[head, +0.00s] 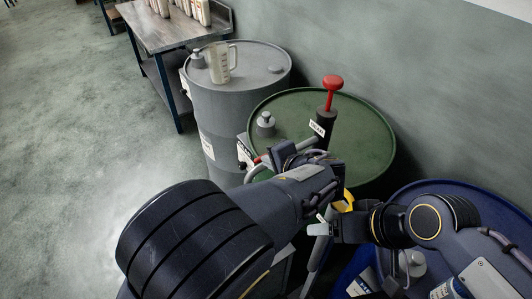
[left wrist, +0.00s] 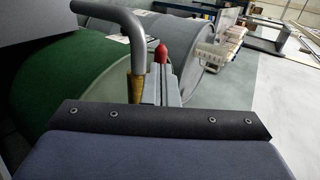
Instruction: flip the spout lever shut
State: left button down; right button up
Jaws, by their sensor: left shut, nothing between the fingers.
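The pump with a red plunger knob (head: 332,83) and dark labelled body (head: 324,121) stands on the green drum (head: 375,140). Its curved grey spout (left wrist: 127,20) ends in a brass-coloured tip (left wrist: 137,88) in the left wrist view. The red spout lever (left wrist: 161,53) points up beside the tip; a bit of the lever (head: 257,160) shows in the head view. My left gripper (head: 274,160) is shut and empty close by the spout. Its fingers (left wrist: 161,85) appear just below the lever; I cannot tell whether they touch. My right gripper (head: 320,228) is low in front, its jaw gap unclear.
A grey drum (head: 245,110) with a measuring jug (head: 221,62) on top stands behind the green one. A blue drum (head: 440,187) is at the right. A workbench (head: 165,33) holds several bottles. Something yellow (head: 347,198) shows near my right gripper. The floor at left is clear.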

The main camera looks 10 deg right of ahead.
pick_arm(q)
jog(key=shift+w+a+f, duration=0.1)
jog(key=shift+w+f, duration=0.15)
jog(key=shift+w, duration=0.05)
pick_arm(e)
jog(key=shift+w+a, duration=0.15)
jog(key=shift+w, duration=0.25)
jog(key=shift+f, duration=0.1)
